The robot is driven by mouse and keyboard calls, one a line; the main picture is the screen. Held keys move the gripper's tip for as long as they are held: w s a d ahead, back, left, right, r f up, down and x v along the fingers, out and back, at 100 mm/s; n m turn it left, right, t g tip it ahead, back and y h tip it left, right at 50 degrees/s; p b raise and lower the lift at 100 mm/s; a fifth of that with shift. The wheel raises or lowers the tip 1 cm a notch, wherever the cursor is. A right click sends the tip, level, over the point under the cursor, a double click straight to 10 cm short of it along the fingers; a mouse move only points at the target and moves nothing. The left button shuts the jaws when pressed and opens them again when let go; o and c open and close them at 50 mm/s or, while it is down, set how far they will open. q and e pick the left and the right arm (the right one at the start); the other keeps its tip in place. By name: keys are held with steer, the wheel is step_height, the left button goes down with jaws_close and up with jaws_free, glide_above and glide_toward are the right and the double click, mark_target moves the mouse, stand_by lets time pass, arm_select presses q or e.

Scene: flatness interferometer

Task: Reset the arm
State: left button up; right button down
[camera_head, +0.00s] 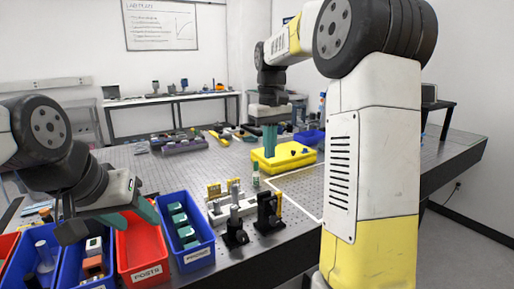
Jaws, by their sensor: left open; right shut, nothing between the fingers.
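My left gripper (110,222) hangs at the lower left with its dark and teal fingers spread apart. It is open and empty, above the red bin and the blue bin beside it. My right arm comes in from the right, large and white with a yellow lower part, and reaches to the back. My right gripper (270,153) points down with its teal fingers together, shut and empty. It shows in front of or over the yellow tray's left part; whether it touches the tray I cannot tell.
A yellow tray (270,166) stands on the perforated table (190,168). The red bin (139,255) and a blue bin (205,238) with teal parts line the front edge. Black mounts (268,213) stand right of them. A white-outlined area (302,192) is clear.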

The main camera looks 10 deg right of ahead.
steer(key=s+a+f+m+t+y, duration=0.1)
steer(key=s+t, duration=0.2)
steer(key=s, duration=0.8)
steer(key=s+a+f+m+t+y, duration=0.1)
steer(key=s+f+m+t, duration=0.1)
steer(key=s, duration=0.9)
steer(key=shift+s+a+t, duration=0.2)
steer(key=shift+s+t, duration=0.05)
steer(key=shift+t, duration=0.25)
stand_by(0.8)
